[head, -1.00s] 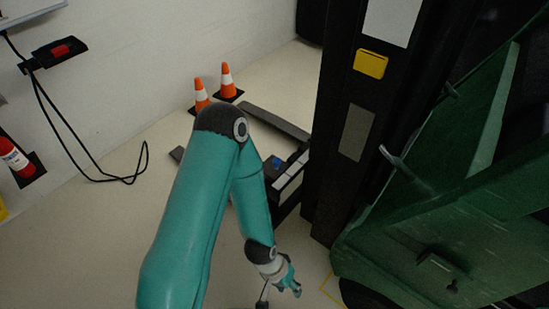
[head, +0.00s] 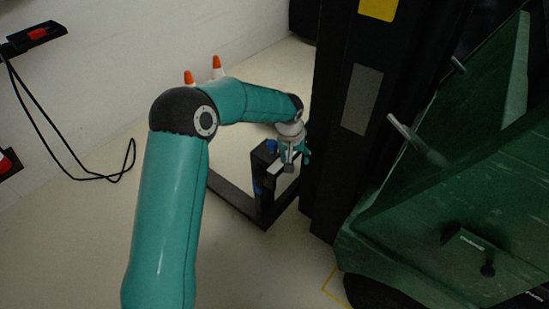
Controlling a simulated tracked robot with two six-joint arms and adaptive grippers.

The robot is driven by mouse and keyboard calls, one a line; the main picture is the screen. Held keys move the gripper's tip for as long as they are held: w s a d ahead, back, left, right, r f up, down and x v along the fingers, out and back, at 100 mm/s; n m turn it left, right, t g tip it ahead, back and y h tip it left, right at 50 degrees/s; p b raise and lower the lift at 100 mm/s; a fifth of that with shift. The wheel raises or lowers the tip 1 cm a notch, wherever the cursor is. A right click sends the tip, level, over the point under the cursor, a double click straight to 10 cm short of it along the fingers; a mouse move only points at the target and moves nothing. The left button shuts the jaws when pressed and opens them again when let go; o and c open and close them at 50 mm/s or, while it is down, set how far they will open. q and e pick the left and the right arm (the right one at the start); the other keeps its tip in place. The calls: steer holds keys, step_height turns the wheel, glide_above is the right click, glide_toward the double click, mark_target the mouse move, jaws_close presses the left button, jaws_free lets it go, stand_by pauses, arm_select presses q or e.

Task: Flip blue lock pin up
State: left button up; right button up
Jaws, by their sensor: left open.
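A small blue part (head: 271,146), which looks like the lock pin, sits at the top of a short black post (head: 264,206) of a low black frame. Whether the pin is up or down is too small to tell. More blue shows lower on the post's left side. My left gripper (head: 289,163) is open and empty, pointing down just right of the blue part. Whether it touches the post is not clear. My right gripper is out of view.
A tall black column (head: 345,150) stands close right of the gripper. A green cart (head: 430,210) with a metal rod fills the right side. Orange cones (head: 217,68) stand behind my arm. A black cable (head: 75,175) hangs at the left wall. The floor in front is clear.

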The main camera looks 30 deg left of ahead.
arm_select(q)
steer(key=w+a+r+n+y+b, duration=0.2)
steer(key=a+r+n+y+b, duration=0.1)
steer(key=a+r, duration=0.55)
glide_toward(272, 142)
steer(key=x, duration=0.9)
steer(key=shift+a+f+b, duration=0.15)
steer(key=shift+f+b, duration=0.15)
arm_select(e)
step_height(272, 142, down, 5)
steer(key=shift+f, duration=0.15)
arm_select(q)
jaws_close()
